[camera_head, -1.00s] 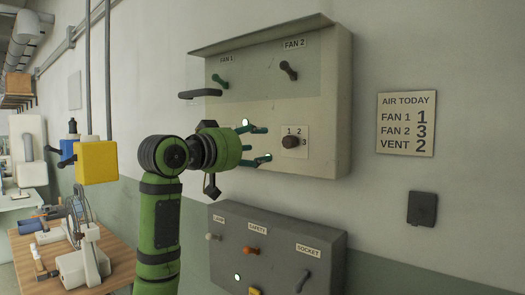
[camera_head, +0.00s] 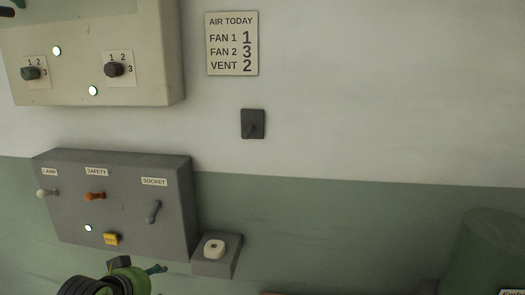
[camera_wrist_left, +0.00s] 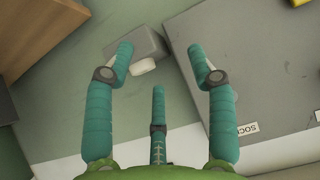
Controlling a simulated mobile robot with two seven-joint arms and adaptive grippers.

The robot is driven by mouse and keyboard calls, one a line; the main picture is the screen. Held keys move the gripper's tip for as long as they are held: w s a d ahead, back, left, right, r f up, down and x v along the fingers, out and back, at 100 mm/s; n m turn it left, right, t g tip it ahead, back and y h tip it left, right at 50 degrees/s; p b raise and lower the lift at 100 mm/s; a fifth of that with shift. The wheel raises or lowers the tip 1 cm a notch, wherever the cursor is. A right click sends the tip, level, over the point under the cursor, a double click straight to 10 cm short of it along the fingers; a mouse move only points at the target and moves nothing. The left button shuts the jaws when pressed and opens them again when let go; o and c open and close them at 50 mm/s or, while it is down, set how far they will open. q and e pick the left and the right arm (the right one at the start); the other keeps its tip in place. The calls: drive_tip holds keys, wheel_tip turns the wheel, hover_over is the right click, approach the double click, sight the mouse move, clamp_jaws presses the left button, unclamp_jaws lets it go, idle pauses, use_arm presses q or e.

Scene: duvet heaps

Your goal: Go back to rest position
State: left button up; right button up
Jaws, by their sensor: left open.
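My left gripper (camera_head: 142,270), green with teal fingers, is at the bottom of the head view, in front of the lower edge of the grey switch box (camera_head: 70,212). In the left wrist view the gripper (camera_wrist_left: 160,50) has its fingers spread, with nothing between them that it holds. Behind the fingers are the grey switch box (camera_wrist_left: 245,60) with its SOCKET label, and a small grey box (camera_head: 222,268) with a white knob. My right gripper is not in view.
A cream panel (camera_head: 150,90) with two dials hangs at the upper left. An AIR TODAY sign (camera_head: 231,70) and a dark wall switch (camera_head: 252,124) are to its right. A green rounded object (camera_head: 490,250) stands at lower right. The wall between is clear.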

use_arm(q)
drive_tip(key=s+d+f+g, duration=0.3)
drive_tip(key=s+f, duration=0.6)
drive_tip(key=s, duration=0.5)
drive_tip(key=s+d+f+g, duration=0.3)
drive_tip(key=s+f, duration=0.7)
drive_tip(key=s, duration=0.5)
wheel_tip(320, 180, down, 26)
drive_tip(key=s+g+b, duration=0.2)
drive_tip(key=s, duration=0.1)
drive_tip(key=s+a+f+b, duration=0.2)
drive_tip(key=s+a+f, duration=0.1)
drive_tip(key=s+f, duration=1.2)
drive_tip(key=shift+m+g+y, duration=0.4)
drive_tip(key=shift+a, duration=0.1)
drive_tip(key=c, duration=0.3)
drive_tip(key=shift+w, duration=0.1)
drive_tip(key=shift+c, duration=0.2)
